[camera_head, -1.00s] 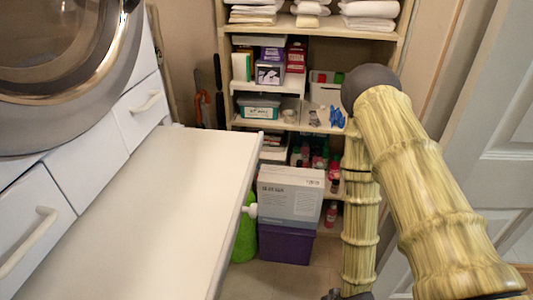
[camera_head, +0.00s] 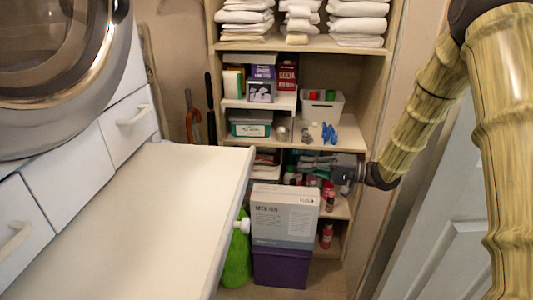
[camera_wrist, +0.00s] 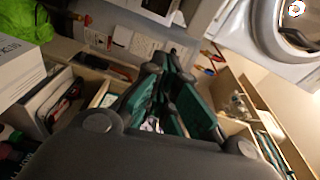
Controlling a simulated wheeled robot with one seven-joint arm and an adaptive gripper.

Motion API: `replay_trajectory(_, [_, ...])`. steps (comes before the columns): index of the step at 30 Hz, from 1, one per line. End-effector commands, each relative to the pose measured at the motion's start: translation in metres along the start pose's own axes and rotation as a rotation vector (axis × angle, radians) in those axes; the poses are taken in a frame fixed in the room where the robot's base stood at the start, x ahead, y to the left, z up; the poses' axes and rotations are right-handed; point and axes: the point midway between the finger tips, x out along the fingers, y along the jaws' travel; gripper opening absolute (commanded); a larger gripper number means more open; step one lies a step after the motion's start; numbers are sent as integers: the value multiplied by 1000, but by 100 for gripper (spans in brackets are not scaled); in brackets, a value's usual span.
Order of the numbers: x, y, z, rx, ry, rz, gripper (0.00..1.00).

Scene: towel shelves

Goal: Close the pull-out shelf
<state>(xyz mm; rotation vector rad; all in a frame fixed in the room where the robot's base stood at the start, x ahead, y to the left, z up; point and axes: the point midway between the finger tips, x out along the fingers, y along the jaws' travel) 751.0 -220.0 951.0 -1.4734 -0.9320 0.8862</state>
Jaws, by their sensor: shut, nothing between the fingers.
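The pull-out shelf (camera_head: 130,225) is a white board. In the head view it sticks out from below the washer toward the room, with a white round knob (camera_head: 242,225) at its right edge. My arm reaches in from the right, and its dark wrist is at the lower levels of the shelving, to the right of the board and apart from it. My gripper (camera_wrist: 170,62) shows in the wrist view with its dark and teal fingers shut and nothing held. Its fingertips are hard to make out in the head view.
The wooden shelving (camera_head: 300,45) holds towels, boxes and bottles. A grey-white box (camera_head: 283,218) on a purple box (camera_head: 280,266) stands just right of the knob, with a green item (camera_head: 236,262) beside it. A white door (camera_head: 430,220) is at the right.

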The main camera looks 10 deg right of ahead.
Motion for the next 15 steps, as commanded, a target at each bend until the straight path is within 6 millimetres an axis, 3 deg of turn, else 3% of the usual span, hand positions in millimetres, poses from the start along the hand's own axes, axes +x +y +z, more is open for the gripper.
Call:
replay_trajectory(3, [-13,-29,-3,44,-85,-29,0])
replay_trajectory(6, [-19,-43,-2,73,-132,-36,0])
replay_trajectory(11, [-19,-50,-1,91,-157,-36,0])
replay_trajectory(15, [-6,-50,1,92,-157,-37,0])
